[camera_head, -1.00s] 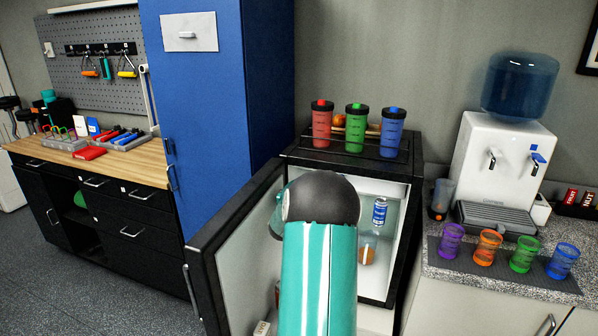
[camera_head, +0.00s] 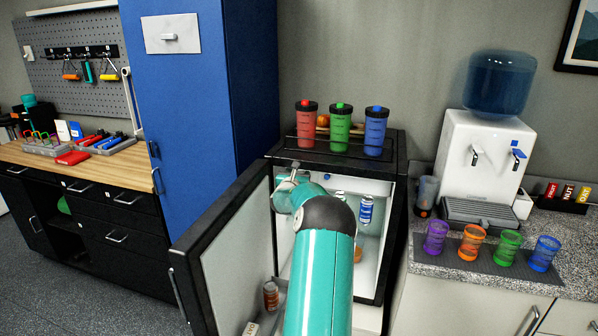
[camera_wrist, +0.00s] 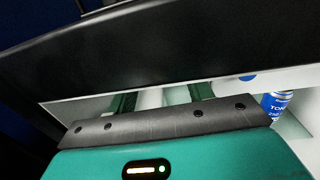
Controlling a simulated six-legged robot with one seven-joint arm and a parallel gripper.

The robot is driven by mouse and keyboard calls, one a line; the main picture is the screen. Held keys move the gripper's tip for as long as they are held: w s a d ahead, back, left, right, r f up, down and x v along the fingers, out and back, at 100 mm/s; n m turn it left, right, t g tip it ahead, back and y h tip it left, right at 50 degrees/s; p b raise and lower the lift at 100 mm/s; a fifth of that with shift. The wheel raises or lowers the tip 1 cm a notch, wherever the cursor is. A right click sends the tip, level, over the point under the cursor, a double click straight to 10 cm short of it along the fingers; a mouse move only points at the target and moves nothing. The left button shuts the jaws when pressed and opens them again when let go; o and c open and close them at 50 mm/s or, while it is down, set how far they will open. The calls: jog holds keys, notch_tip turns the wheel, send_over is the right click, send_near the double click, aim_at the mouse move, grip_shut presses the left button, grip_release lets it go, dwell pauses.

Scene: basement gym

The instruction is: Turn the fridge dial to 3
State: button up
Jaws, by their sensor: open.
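The small black fridge (camera_head: 395,215) stands with its door (camera_head: 235,265) swung open to the left. In the wrist view its black top edge (camera_wrist: 150,50) crosses the frame. A small blue round part (camera_wrist: 247,77) shows just below that edge and may be the dial; no numbers are readable. A tiny blue spot shows in the head view (camera_head: 327,176) near the top of the opening. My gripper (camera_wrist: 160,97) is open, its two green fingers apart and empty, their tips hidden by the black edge. In the head view it is at the upper left of the opening, mostly hidden by my arm.
A blue-labelled can (camera_head: 366,210) stands inside the fridge, also in the wrist view (camera_wrist: 275,104). A jar (camera_head: 271,294) sits low by the door. Red (camera_head: 306,125), green (camera_head: 340,128) and blue (camera_head: 375,132) shakers stand on top. A blue cabinet (camera_head: 200,110) is left.

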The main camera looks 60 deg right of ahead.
jog(key=shift+w+d, duration=0.15)
jog(key=shift+d, duration=0.5)
jog(key=c, duration=1)
jog(key=shift+o, duration=0.2)
jog(key=shift+w+a+f+m, duration=0.1)
jog(key=shift+w+f+m, duration=0.1)
jog(key=shift+m, duration=0.1)
jog(key=shift+s+m, duration=0.15)
jog(key=shift+m, duration=0.25)
jog(key=shift+r, duration=0.1)
jog(key=o, duration=1)
jog(key=shift+c, duration=0.2)
jog(key=shift+r, duration=0.1)
